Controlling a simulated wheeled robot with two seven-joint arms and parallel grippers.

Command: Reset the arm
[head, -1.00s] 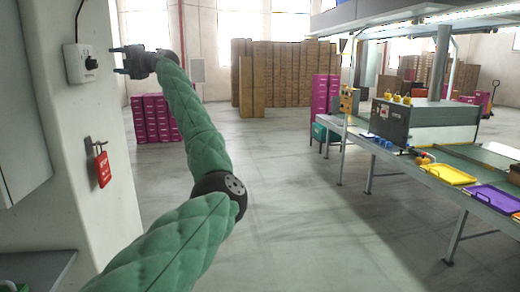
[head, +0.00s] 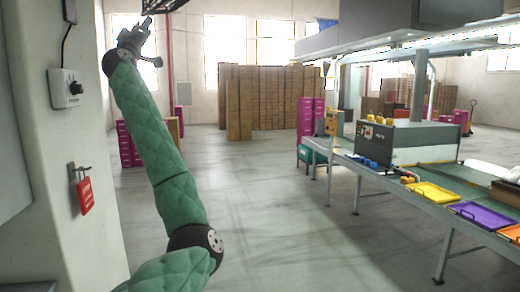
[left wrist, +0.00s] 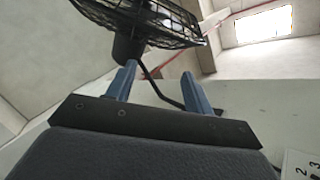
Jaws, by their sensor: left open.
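My left arm rises from the bottom of the head view in a green quilted sleeve. My left gripper (head: 136,36) is high on the left, in front of a window and just right of the white pillar. In the left wrist view my left gripper (left wrist: 157,88) shows two blue fingers apart with nothing between them. A black caged fan (left wrist: 140,20) is beyond the fingertips; its edge also shows at the top of the head view (head: 163,5). My right gripper is not in view.
A white pillar (head: 85,130) on the left carries a dial switch box (head: 68,88) and a red tag (head: 84,194). A long bench with yellow (head: 433,192), purple and orange trays stands at right. Stacked brown boxes (head: 265,98) are far back; the middle floor is clear.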

